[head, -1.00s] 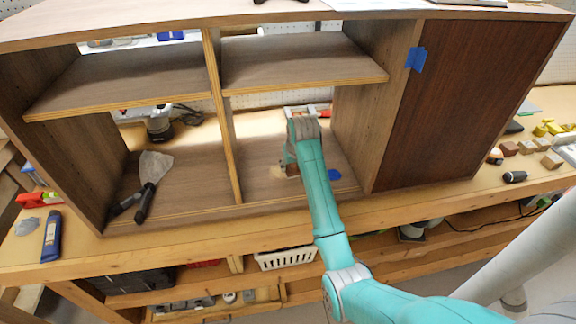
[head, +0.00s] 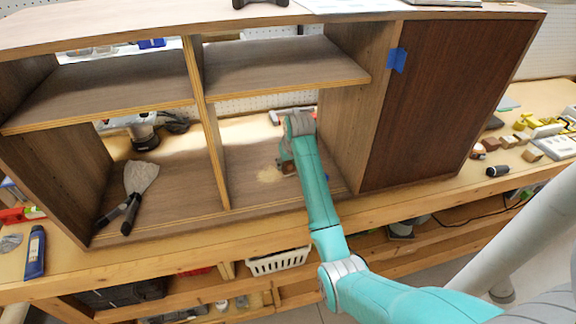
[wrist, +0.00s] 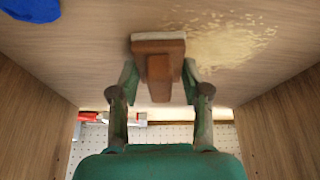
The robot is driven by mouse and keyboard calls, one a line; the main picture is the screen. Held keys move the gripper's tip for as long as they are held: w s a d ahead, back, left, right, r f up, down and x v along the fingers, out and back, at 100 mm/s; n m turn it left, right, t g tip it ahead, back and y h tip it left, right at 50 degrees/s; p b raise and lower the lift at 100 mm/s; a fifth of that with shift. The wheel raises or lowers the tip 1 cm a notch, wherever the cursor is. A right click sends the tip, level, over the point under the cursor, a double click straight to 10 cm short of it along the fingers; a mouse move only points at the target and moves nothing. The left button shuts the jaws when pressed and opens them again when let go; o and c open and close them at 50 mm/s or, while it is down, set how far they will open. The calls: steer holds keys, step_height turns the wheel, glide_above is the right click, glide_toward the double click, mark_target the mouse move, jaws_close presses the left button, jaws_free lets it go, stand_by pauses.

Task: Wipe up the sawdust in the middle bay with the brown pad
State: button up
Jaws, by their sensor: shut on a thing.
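The brown pad (wrist: 158,47) has a block-shaped brown back with a grip and a pale strip along one edge. My gripper (wrist: 160,80) is shut on the pad's grip, with one finger on each side. In the head view the pad (head: 288,168) is small and partly hidden by my arm, low over the middle bay's floor (head: 250,195). I cannot tell if it touches the floor. The pale sawdust (wrist: 222,38) lies beside the pad, to its right in the wrist view. In the head view the sawdust (head: 270,175) is left of my gripper.
A blue object (wrist: 32,8) lies on the bay floor, mostly behind my arm in the head view. A divider (head: 212,150) bounds the bay on the left, a panel (head: 345,130) on the right, a shelf (head: 285,70) above. A scraper (head: 138,185) lies in the left bay.

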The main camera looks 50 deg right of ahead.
mark_target(275, 166)
steer(key=shift+w+a+f, duration=0.1)
steer(key=shift+w+a, duration=0.45)
steer(key=shift+a, duration=0.25)
steer(key=shift+w+a, duration=0.5)
steer(key=shift+a, duration=0.3)
steer(key=shift+w+a, duration=0.5)
steer(key=shift+a, duration=0.25)
steer(key=shift+w+a, duration=0.5)
steer(key=shift+a, duration=0.2)
steer(key=shift+w+a, duration=0.5)
steer(key=shift+a, duration=0.2)
steer(key=shift+w+a, duration=0.45)
steer(key=shift+a, duration=0.25)
steer(key=shift+w+d, duration=0.4)
steer(key=shift+w, duration=0.3)
steer(key=shift+s+d, duration=0.5)
steer(key=shift+d, duration=0.35)
steer(key=shift+s+d, duration=0.45)
steer(key=shift+d, duration=0.35)
steer(key=shift+s+d, duration=0.5)
steer(key=shift+d, duration=0.25)
steer(key=shift+s+d, duration=0.5)
steer(key=shift+d, duration=0.2)
steer(key=shift+s+d, duration=0.5)
steer(key=shift+d, duration=0.25)
steer(key=shift+s+d, duration=0.5)
steer(key=shift+d, duration=0.25)
